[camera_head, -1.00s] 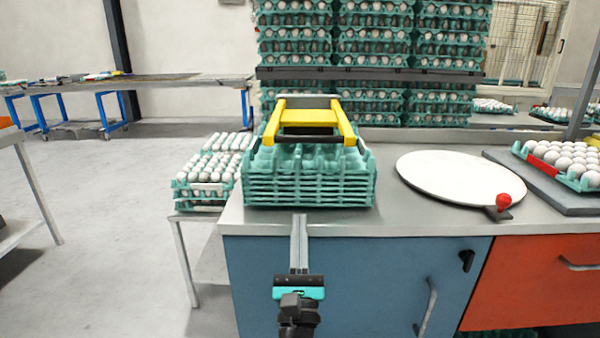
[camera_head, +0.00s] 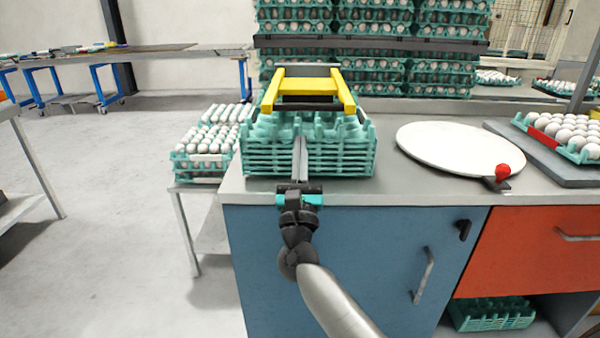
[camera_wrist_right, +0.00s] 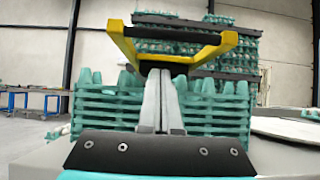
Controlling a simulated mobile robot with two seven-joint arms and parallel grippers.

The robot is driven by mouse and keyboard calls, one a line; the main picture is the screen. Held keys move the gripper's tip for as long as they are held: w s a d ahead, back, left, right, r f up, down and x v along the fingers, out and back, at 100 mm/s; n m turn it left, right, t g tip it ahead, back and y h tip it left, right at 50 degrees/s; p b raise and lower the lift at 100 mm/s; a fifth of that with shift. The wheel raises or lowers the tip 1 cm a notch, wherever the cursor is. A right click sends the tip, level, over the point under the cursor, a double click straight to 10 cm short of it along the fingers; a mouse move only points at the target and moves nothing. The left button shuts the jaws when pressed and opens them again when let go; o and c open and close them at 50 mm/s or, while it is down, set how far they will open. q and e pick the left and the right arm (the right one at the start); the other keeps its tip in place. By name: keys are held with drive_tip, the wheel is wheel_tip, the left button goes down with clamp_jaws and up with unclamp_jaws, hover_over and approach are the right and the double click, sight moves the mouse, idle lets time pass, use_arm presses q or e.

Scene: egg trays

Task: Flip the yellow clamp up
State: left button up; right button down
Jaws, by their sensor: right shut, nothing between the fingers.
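The yellow clamp (camera_head: 307,73) is a frame with a dark front bar, lying over the top of a stack of empty teal egg trays (camera_head: 310,160) on the counter. It also shows in the right wrist view (camera_wrist_right: 122,42), above and ahead of the fingers. My right gripper (camera_head: 301,141) is shut and empty. Its fingertips are at the front of the tray stack, below and in front of the clamp's dark bar. In the right wrist view the shut fingers (camera_wrist_right: 162,76) point at the bar's underside; I cannot tell whether they touch it. My left gripper is not in view.
A white round plate (camera_head: 455,148) with a red knob (camera_head: 502,171) lies on the counter (camera_head: 405,184) to the right. Egg-filled trays (camera_head: 207,150) stand on a low table at the left. Tall egg stacks (camera_head: 365,75) stand behind. The floor at left is clear.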

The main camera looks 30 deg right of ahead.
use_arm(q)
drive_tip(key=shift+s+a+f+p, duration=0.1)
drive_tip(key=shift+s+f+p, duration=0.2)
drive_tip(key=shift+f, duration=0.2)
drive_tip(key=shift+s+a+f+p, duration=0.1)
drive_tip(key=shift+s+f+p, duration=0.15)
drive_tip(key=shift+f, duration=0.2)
use_arm(e)
drive_tip(key=r, duration=0.4)
drive_tip(key=shift+w+d, duration=0.2)
drive_tip(key=shift+w, duration=0.2)
drive_tip(key=shift+r, duration=0.1)
